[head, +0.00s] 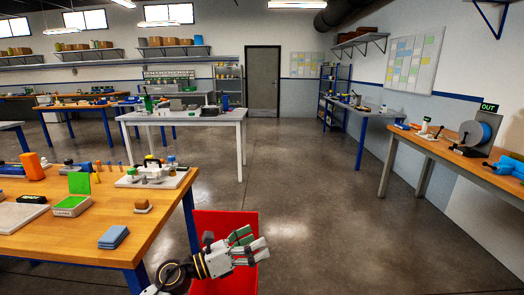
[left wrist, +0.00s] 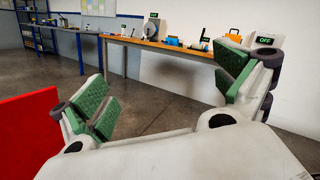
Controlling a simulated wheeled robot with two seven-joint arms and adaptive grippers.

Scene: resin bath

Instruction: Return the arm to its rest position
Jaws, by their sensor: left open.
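My left gripper (head: 246,244) is at the bottom middle of the head view, in front of a red bin and right of the near wooden table's corner. Its green-padded fingers are spread and nothing is between them. In the left wrist view the left gripper (left wrist: 165,95) shows its two finger pads wide apart with floor and a far bench seen between them. My right gripper is in neither view.
The near wooden table (head: 150,212) holds blue cloths (head: 113,237), a green-lidded box (head: 72,205) and a white tray (head: 152,178). The red bin (head: 225,222) stands beside its corner. A bench (head: 440,150) lines the right wall. The middle floor is clear.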

